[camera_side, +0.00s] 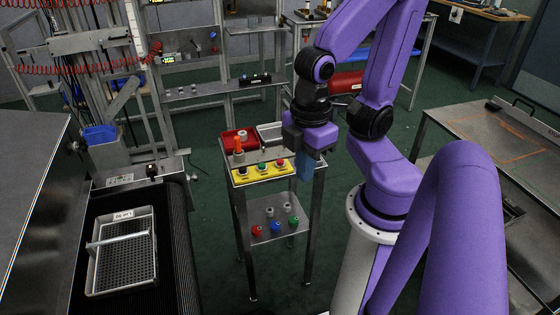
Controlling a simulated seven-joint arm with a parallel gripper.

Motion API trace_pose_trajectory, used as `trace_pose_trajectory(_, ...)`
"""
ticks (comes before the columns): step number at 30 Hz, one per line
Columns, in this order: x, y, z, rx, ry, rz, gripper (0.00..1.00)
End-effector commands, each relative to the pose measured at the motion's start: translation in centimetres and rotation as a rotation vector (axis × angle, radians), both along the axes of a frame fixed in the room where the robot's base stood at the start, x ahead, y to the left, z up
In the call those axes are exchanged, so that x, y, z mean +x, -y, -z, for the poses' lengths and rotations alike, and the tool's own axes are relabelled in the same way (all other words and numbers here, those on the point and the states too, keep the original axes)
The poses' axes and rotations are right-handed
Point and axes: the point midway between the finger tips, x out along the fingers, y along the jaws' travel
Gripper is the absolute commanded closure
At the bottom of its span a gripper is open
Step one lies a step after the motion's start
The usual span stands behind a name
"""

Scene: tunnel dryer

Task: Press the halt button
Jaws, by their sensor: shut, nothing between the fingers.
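A yellow button panel (262,172) lies on the top of a small metal stand. It carries a row of buttons: a dark one (243,169) at left, a green one (262,165) in the middle and a red one (280,162) at right. Any lettering is too small to read, so I cannot tell from a label which is the halt button. My gripper (304,174) points down with shut blue fingers, just right of the panel's right end. It holds nothing. It appears apart from the red button, though its exact height and depth are hard to judge.
A red bin (231,136) with an orange-topped item (238,147) by it and a grey tray (268,134) sit behind the panel. Loose coloured knobs (275,226) lie on the lower shelf. A perforated tray (123,255) rests on the dark conveyor (183,235) at left.

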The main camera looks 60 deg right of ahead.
Motion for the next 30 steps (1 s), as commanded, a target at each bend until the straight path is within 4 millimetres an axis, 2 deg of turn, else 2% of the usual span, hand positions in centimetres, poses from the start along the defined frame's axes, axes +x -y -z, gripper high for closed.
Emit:
trace_pose_trajectory(9, 0.0, 0.0, 0.0, 0.0, -0.001, 0.005, 1.0)
trace_pose_trajectory(14, 0.6, 0.2, 0.3, -0.006, -0.028, 0.095, 1.0)
trace_pose_trajectory(17, 1.3, 0.4, 0.6, -0.012, -0.066, 0.229, 1.0)
trace_pose_trajectory(30, 5.9, 2.3, 2.6, -0.021, -0.297, 1.044, 1.0)
